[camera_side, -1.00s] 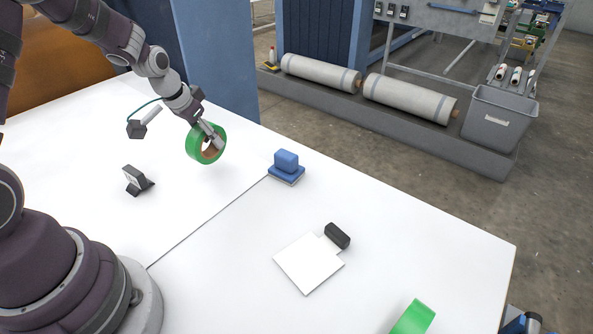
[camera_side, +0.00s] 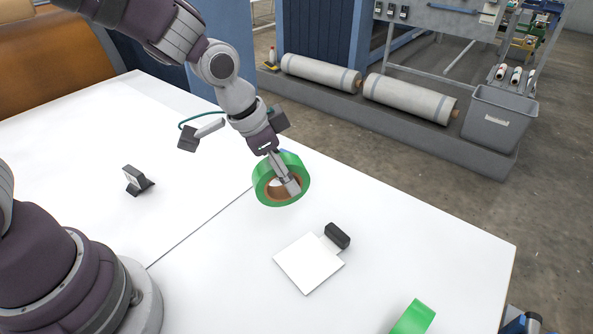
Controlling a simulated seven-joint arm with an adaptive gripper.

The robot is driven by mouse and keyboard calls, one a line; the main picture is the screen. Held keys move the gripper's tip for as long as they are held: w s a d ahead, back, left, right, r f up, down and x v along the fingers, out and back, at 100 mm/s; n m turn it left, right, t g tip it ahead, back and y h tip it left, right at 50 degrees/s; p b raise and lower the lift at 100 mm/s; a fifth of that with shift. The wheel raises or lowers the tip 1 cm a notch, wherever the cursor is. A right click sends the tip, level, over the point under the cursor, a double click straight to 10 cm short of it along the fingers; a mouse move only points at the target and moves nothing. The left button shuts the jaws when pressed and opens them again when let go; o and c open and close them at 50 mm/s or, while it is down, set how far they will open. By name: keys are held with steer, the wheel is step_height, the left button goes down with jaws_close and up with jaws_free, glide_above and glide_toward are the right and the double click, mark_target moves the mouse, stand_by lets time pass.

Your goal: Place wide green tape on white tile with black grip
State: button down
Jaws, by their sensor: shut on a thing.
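A wide green tape roll (camera_side: 264,188) with a brown core hangs tilted in my gripper (camera_side: 291,187), which is shut on its ring wall. The roll is above the table, up and left of the white tile. The white tile (camera_side: 308,263) lies flat on the table with a black grip (camera_side: 337,236) at its upper right corner. Nothing lies on the tile. Another green tape (camera_side: 413,318) is partly visible at the bottom edge; its full width cannot be told.
A small black and grey block-like object (camera_side: 137,181) stands on the white table (camera_side: 420,240) at the left. The table's far edge runs behind the tile, with a grey bin (camera_side: 497,118) and large rolls beyond.

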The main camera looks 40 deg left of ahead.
steer(key=s+d+m, duration=0.1)
steer(key=d+m, duration=0.1)
steer(key=d, duration=0.5)
glide_above(332, 252)
steer(key=s+a, duration=0.2)
steer(key=shift+g+h, duration=0.3)
steer(key=f, duration=0.7)
steer(key=shift+w+d, duration=0.25)
steer(key=shift+f, duration=0.1)
steer(key=c, duration=0.8)
jaws_free()
steer(key=v, duration=1.2)
steer(key=s+a+r+n+t+y, duration=0.1)
steer(key=s+a+r+n, duration=0.2)
steer(key=a, duration=0.3)
steer(key=s+a+r+n+t+y, duration=0.1)
steer(key=s+a+r+n+y, duration=0.1)
steer(key=s+a+n, duration=0.3)
steer(key=shift+a+r+n, duration=0.3)
steer(key=shift+a+r, duration=0.6)
steer(key=shift+a, duration=0.15)
